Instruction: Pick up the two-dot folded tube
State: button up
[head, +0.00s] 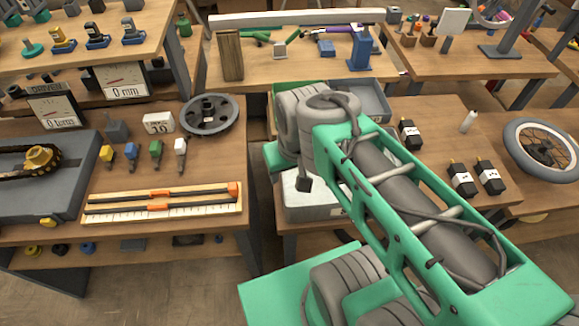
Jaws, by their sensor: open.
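I cannot make out a folded tube with two dots. Some green tube-like pieces (256,36) lie on the back middle table, too small to show any dots. A longer thin green and purple piece (330,29) lies to their right. My green arm fills the middle and lower right of the head view and hides much of the area behind it. My gripper does not show; it is out of frame or hidden behind the arm.
A grey bin (370,98) and a pale metal tray (305,205) are partly hidden by my arm. Black bottles (461,180) and a spoked wheel (543,148) are at right. A ruler board (163,203) and a grey pulley wheel (209,114) lie on the left table. A floor gap separates the tables.

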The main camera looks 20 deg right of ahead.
aim_at(461, 180)
jog(key=u, duration=0.05)
jog(key=k, duration=1)
jog(key=u, duration=0.95)
jog(key=i, duration=0.9)
jog(key=z, duration=3.1)
jog(key=i, duration=0.5)
jog(key=z, duration=0.55)
